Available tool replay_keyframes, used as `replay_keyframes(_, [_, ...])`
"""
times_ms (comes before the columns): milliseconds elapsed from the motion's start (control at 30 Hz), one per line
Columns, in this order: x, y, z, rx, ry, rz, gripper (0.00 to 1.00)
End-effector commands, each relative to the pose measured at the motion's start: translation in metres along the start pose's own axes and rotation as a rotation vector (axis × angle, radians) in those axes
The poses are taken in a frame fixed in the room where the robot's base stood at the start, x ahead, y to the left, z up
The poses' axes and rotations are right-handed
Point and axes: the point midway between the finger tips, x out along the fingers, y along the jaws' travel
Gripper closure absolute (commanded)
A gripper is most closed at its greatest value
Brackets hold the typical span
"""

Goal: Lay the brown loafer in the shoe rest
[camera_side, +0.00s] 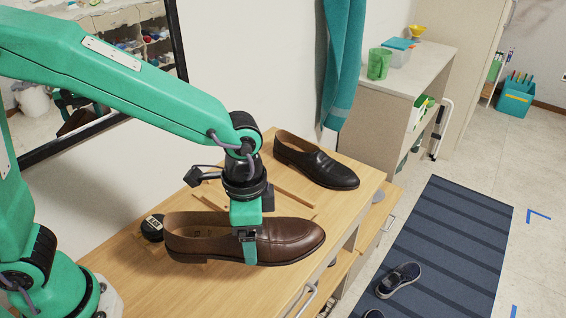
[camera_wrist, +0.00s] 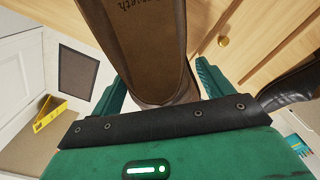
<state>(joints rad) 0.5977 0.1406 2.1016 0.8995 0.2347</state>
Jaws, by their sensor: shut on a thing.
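The brown loafer (camera_side: 292,241) is above or on the wooden cabinet top, toe to the right; I cannot tell whether it touches the surface. My gripper (camera_side: 249,243) points down and is shut across the loafer's middle, with one finger on its near side and the other hidden. In the wrist view the loafer (camera_wrist: 132,45) runs up between the two green fingers of my gripper (camera_wrist: 157,88). Thin wooden strips (camera_side: 294,196) lie on the top behind the loafer, possibly the shoe rest; the loafer and my gripper hide part of them.
A black loafer (camera_side: 318,166) lies behind, near the wall. A small dark round object (camera_side: 152,228) is left of the brown loafer's heel. A teal cloth (camera_side: 342,60) hangs on the wall. Bare cabinet top (camera_side: 130,275) shows at front left.

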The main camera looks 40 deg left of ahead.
Motion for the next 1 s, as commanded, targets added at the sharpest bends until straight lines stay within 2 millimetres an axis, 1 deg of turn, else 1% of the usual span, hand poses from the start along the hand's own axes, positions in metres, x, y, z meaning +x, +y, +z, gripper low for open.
replay_keyframes(33, [-0.001, -0.006, -0.003, 0.036, 0.001, 0.000, 0.55])
replay_keyframes(400, [-0.003, -0.047, -0.022, 0.358, 0.001, -0.001, 0.55])
replay_keyframes(700, [-0.005, -0.080, -0.032, 0.603, 0.001, -0.001, 0.55])
replay_keyframes(833, [-0.005, -0.090, -0.034, 0.678, 0.001, -0.001, 0.55])
replay_keyframes(1000, [-0.005, -0.097, -0.036, 0.730, 0.001, -0.001, 0.55])
